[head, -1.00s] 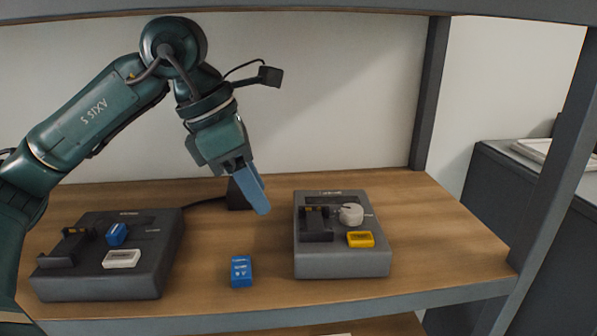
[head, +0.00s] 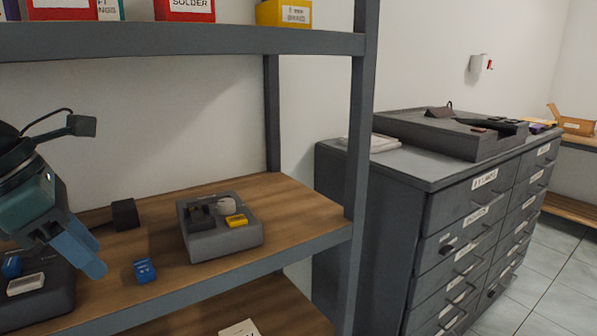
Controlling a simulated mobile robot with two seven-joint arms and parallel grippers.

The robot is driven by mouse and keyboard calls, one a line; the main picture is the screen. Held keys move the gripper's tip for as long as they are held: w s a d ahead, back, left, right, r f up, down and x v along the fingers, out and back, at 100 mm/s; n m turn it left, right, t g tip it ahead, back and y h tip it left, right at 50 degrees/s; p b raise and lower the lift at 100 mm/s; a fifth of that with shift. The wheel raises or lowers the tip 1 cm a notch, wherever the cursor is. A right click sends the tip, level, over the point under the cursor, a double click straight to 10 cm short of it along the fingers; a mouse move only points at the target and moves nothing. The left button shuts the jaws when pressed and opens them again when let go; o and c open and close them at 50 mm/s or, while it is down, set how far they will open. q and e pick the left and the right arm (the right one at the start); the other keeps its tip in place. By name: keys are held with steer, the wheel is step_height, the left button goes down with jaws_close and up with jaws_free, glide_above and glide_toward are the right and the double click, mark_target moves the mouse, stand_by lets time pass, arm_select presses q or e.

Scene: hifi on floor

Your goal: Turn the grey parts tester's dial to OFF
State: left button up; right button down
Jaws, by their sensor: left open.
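A grey tester-like unit (head: 200,245) sits on the wooden shelf, left of the middle. The dial's setting is too small to read. My left gripper (head: 88,258) is at the left, its blue fingers pointing down to the right. It is open and empty, apart from the grey unit and to the left of it. My right gripper is not in view.
A blue block (head: 144,270) lies on the shelf between gripper and unit. A dark unit (head: 55,292) is cut off at left. A shelf post (head: 358,150) stands right of the grey unit. A drawer cabinet (head: 410,180) bears a flat dark device (head: 450,135).

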arm_select(q)
steer(key=s+d+f+n+g+h, duration=0.2)
steer(key=s+d+g+h, duration=0.25)
steer(key=d+h, duration=0.55)
steer(key=s+d+f+n+g+h, duration=0.25)
steer(key=s+d+h, duration=0.35)
steer(key=d, duration=0.6)
steer(key=w+a+f+n+t+y, duration=0.2)
steer(key=w+a+f+n+t, duration=0.15)
steer(key=n+t, duration=0.9)
steer(key=w+a+f+n+t+y, duration=0.2)
steer(key=w+f+n+t+y, duration=0.15)
steer(key=n+t, duration=0.9)
steer(key=s+a+f+n+g+y+p, duration=0.2)
steer(key=f+n+g+y+p, duration=0.3)
steer(key=p, duration=0.4)
steer(key=s+a+f+n+g+y+p, duration=0.3)
steer(key=f+n+g+y+p, duration=0.2)
steer(key=f+n+p, duration=0.3)
steer(key=shift+a+f+p, duration=0.2)
steer(key=shift+f+p, duration=0.2)
steer(key=shift+f, duration=0.4)
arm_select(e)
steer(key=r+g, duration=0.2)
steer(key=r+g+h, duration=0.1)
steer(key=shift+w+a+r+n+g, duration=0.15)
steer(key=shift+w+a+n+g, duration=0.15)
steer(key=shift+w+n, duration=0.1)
